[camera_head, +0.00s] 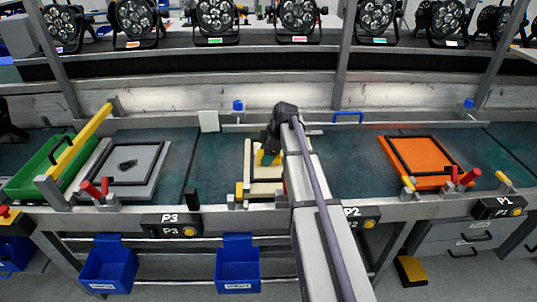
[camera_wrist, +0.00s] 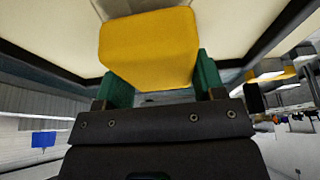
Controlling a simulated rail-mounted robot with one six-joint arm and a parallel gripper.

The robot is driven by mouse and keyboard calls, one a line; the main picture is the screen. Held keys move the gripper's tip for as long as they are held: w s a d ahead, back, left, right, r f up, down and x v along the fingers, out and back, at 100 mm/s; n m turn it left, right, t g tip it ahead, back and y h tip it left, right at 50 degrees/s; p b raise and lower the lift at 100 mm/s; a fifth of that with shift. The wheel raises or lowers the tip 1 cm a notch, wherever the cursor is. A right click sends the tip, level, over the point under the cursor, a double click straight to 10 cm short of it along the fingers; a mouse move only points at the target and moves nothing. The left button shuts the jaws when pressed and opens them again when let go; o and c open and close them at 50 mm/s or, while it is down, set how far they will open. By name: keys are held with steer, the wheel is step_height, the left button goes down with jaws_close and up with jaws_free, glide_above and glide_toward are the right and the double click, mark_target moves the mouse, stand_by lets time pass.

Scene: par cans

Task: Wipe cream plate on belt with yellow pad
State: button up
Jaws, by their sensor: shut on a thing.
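The cream plate (camera_head: 249,174) lies on the dark green belt (camera_head: 218,160) near the middle of the head view, with a dark frame line on it. My arm hides its right part. My gripper (camera_head: 270,155) is over the plate and shut on the yellow pad (camera_head: 262,160). In the wrist view, the yellow pad (camera_wrist: 148,46) sits between the green fingers of my gripper (camera_wrist: 155,92). The cream plate (camera_wrist: 237,22) shows behind the pad. I cannot tell whether the pad touches the plate.
A grey plate (camera_head: 148,172) with a dark item lies to the left, beside a green tray (camera_head: 32,166) with a yellow bar (camera_head: 80,142). An orange plate (camera_head: 436,178) lies to the right. Blue bins (camera_head: 237,270) hang below. Several lamps (camera_head: 298,15) line the back.

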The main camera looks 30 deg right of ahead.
step_height(320, 180, up, 3)
steer(key=shift+d+r+p, duration=0.15)
steer(key=shift+p, duration=1.05)
step_height(320, 180, up, 4)
steer(key=p, duration=0.4)
steer(key=shift+r, duration=0.15)
